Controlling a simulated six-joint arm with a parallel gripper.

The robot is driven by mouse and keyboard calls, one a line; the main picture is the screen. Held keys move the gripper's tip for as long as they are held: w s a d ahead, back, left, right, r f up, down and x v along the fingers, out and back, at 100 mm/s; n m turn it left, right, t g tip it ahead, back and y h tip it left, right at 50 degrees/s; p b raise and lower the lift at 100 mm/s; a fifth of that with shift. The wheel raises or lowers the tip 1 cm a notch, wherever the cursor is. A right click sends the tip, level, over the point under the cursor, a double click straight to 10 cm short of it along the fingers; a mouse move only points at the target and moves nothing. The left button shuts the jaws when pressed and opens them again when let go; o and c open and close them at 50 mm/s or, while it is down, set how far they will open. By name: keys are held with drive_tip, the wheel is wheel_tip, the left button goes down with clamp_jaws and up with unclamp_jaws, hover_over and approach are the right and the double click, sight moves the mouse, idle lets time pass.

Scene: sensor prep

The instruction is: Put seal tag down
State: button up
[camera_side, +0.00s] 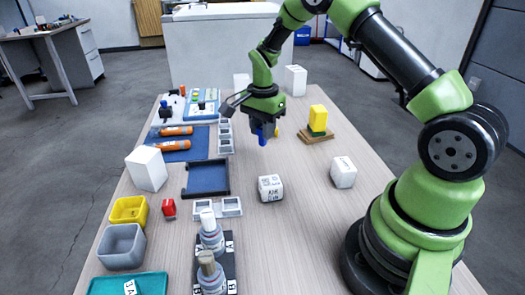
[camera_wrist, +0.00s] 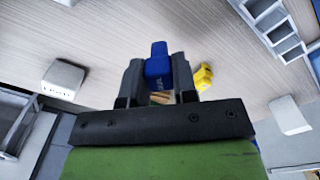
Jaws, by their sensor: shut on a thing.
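My gripper (camera_side: 265,122) hangs above the middle of the table, fingers pointing down. It is shut on a small blue piece, the seal tag (camera_side: 262,138), which sticks out below the fingertips, clear of the table. In the wrist view the blue tag (camera_wrist: 158,65) sits upright between the two grey fingers (camera_wrist: 158,80), with faint lettering on its lower part. A small yellow object (camera_wrist: 203,77) shows just right of the fingers in the wrist view.
A yellow block (camera_side: 318,116) stands on a wooden base (camera_side: 316,135) right of my gripper. A dark-rimmed blue tray (camera_side: 207,191) and grey compartments (camera_side: 225,136) lie left. Table between the cubes is clear.

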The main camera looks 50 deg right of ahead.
sight(262, 145)
drive_tip(key=shift+f, duration=2.75)
drive_tip(key=o, duration=0.9)
drive_tip(key=shift+f, duration=0.1)
wheel_tip(262, 145, up, 12)
drive_tip(key=shift+a+r, duration=0.1)
drive_tip(key=shift+r, duration=0.1)
drive_tip(key=s+a+r+n+t, duration=0.1)
drive_tip(key=s+a+r+n, duration=0.15)
drive_tip(key=r, duration=0.25)
drive_tip(key=s+a+r+n+t, duration=0.1)
drive_tip(key=s+a+r+n, duration=0.15)
drive_tip(key=r, duration=0.25)
drive_tip(key=s+a+r+n+t, duration=0.1)
drive_tip(key=s+a+r+n, duration=0.1)
drive_tip(key=s, duration=0.3)
drive_tip(key=s+a+r+n+t+y, duration=0.1)
drive_tip(key=s+a+r+n+t, duration=0.1)
drive_tip(key=s, duration=0.4)
drive_tip(key=s+a+r+n+t+y, duration=0.1)
drive_tip(key=s+a+r+n+t, duration=0.1)
drive_tip(key=s+a+n, duration=0.2)
drive_tip(key=shift+s+a+r+n, duration=0.15)
drive_tip(key=shift+s+n, duration=0.35)
drive_tip(key=shift+s, duration=0.35)
